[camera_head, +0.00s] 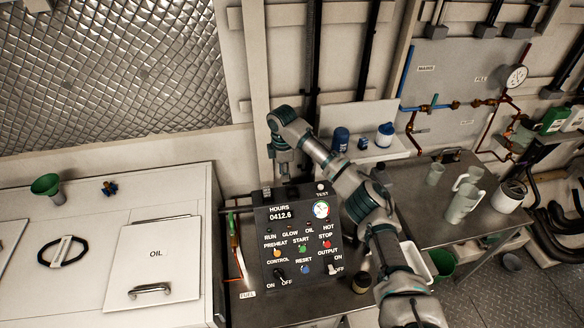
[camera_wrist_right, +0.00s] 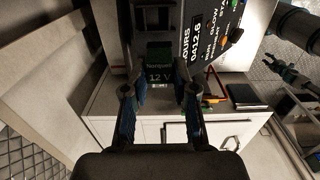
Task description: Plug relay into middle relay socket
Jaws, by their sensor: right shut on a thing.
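The relay (camera_wrist_right: 159,64) is a small dark green block with "12 V" on its face. In the right wrist view it sits between the blue-padded fingers of my right gripper (camera_wrist_right: 161,88), which is shut on it. In the head view my right gripper (camera_head: 281,176) points down at the top back edge of the black control panel (camera_head: 263,228). Small dark blocks (camera_head: 266,193) show at that edge beside the gripper. The middle socket cannot be made out, and I cannot tell whether the relay touches it.
A white cabinet with an OIL lid (camera_head: 155,255) stands left of the panel. A grey table (camera_head: 425,200) with jugs and a mug is on the right. A shelf (camera_head: 350,120) with blue containers is behind my right arm. Orange and green lines (camera_head: 235,245) run along the panel's left side.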

